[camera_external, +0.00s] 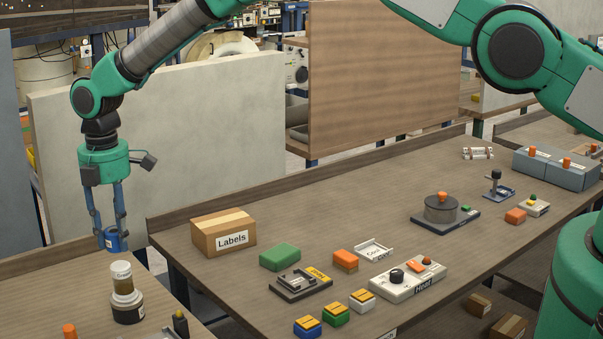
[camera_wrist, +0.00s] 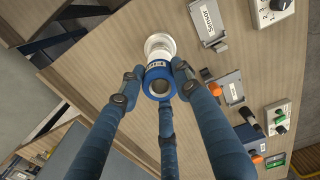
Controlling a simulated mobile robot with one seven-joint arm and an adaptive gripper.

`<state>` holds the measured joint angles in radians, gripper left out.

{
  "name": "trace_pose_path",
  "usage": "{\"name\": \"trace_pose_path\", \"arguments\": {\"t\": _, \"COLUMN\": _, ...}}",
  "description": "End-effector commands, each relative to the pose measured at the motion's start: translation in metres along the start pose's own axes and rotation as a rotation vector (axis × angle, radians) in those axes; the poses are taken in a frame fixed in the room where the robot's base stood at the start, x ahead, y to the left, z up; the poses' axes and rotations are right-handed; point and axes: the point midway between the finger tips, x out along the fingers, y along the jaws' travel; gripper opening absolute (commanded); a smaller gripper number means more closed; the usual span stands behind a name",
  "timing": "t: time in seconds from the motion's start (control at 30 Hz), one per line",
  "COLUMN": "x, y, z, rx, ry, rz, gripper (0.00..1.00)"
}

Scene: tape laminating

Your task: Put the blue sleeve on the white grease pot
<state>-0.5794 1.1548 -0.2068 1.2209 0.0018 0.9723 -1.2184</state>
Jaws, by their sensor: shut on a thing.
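My gripper (camera_external: 111,236) is shut on the blue sleeve (camera_external: 112,239) and holds it in the air above the left table. The sleeve is a short blue ring with a white label, and its open bore shows in the wrist view (camera_wrist: 160,81) between my fingertips. In the wrist view the pot (camera_wrist: 159,43) is partly hidden behind the sleeve. The sleeve looks apart from the pot.
A Labels box (camera_external: 223,233) sits at the corner of the main table. A pale partition (camera_external: 200,140) rises behind. The wrist view shows a Sensor holder (camera_wrist: 209,22) beside the pot.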

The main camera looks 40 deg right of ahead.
Motion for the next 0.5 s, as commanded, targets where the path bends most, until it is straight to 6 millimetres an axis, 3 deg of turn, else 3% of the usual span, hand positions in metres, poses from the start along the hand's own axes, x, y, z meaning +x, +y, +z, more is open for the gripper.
{"name": "trace_pose_path", "arguments": {"t": 0.5, "x": 0.034, "y": -0.001, "z": 0.000, "rx": 0.000, "ry": 0.000, "rz": -0.001, "gripper": 0.06}}
